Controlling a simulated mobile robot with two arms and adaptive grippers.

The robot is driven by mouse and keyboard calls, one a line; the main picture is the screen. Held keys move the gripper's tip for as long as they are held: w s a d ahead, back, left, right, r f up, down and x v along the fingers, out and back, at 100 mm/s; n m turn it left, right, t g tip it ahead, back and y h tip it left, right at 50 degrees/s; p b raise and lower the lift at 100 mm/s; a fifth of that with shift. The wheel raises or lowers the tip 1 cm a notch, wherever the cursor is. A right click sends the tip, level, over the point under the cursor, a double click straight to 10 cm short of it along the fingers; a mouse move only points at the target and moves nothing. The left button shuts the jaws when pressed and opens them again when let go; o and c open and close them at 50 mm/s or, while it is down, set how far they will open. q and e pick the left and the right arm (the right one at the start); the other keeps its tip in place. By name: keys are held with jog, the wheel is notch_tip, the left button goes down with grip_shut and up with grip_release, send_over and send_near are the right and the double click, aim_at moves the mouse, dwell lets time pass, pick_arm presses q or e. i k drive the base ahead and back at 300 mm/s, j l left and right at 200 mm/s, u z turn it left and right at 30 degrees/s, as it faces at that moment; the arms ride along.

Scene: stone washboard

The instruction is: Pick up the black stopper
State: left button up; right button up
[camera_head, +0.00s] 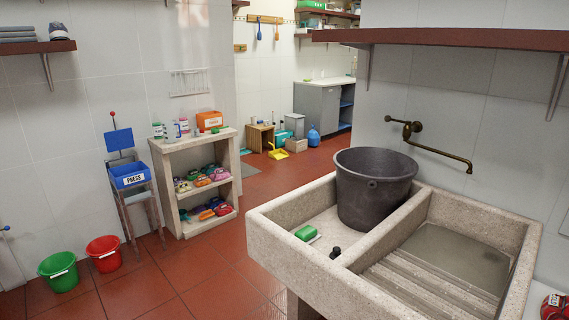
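The small black stopper (335,252) is in the stone washboard sink (262,222), in the left basin near its front, close to the dividing wall. It looks like a small dark knob, partly against the divider from this angle. A green soap or sponge (306,233) lies to its left and slightly behind. A large dark grey bucket (374,190) stands behind it, toward the back of the left basin. Neither of my grippers shows in the head view.
The right basin has a ribbed washboard (425,285) and a flat grey area behind it. A brass tap (430,145) sticks out from the wall above. Green (59,272) and red (104,254) buckets stand on the floor at left, near a stone shelf (163,170). Open tiled floor lies between.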

aim_at(336, 251)
jog(key=l+z, duration=0.2)
jog(key=z, duration=1.05)
jog(key=k+j+u, duration=0.1)
jog(key=j+u, duration=0.4)
jog(key=j, duration=0.15)
jog(key=i+j+z, duration=0.25)
jog(key=i+j, duration=0.1)
jog(key=j, duration=0.05)
